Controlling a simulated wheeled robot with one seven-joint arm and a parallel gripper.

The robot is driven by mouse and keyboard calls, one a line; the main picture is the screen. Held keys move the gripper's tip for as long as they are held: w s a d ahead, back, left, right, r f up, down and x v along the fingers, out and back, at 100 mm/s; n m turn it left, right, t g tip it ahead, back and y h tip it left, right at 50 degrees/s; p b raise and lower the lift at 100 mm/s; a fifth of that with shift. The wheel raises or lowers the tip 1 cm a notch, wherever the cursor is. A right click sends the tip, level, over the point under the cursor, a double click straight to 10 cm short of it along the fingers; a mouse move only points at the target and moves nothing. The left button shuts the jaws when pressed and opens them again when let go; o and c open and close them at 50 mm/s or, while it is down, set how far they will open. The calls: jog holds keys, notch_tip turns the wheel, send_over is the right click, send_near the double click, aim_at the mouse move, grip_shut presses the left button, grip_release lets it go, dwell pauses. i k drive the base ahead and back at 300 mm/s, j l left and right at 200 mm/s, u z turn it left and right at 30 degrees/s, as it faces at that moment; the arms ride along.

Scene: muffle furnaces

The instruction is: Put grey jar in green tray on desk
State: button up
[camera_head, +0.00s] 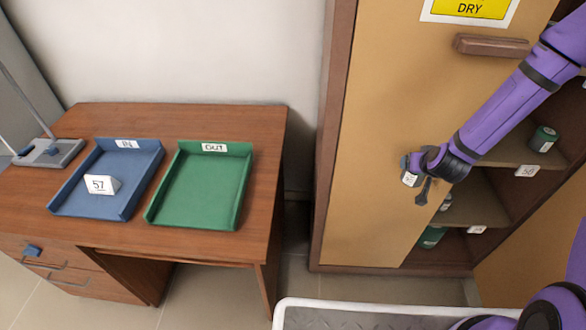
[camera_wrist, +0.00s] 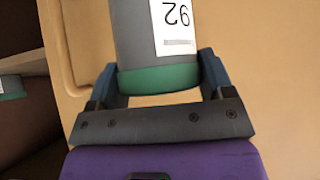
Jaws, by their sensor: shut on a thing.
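The grey jar (camera_wrist: 135,35) is between the fingers of my gripper (camera_wrist: 160,80) in the wrist view. It has a green band at one end and a white label that reads 92 upside down. In the head view my gripper (camera_head: 413,168) is in front of the tan cabinet door, and the jar is small there, with mostly its white label (camera_head: 409,179) visible. The gripper is shut on the jar. The green tray (camera_head: 202,226) labelled OUT lies on the desk (camera_head: 190,118), to the left of and apart from my gripper. The tray is empty.
A stand (camera_head: 48,152) is at the desk's left. The open cabinet (camera_head: 338,130) holds jars on shelves. Floor shows between desk and cabinet.

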aim_at(200, 196)
jog(key=j+u, duration=0.1)
jog(key=u, duration=0.3)
jog(key=j+u, duration=0.1)
jog(key=u, duration=0.25)
jog(key=j+u, duration=0.1)
jog(key=u, duration=0.3)
jog(key=i+j, duration=0.2)
jog(key=j, duration=0.2)
jog(key=i+j, duration=0.2)
jog(key=j, duration=0.15)
jog(key=i+j, duration=0.25)
jog(key=j, duration=0.15)
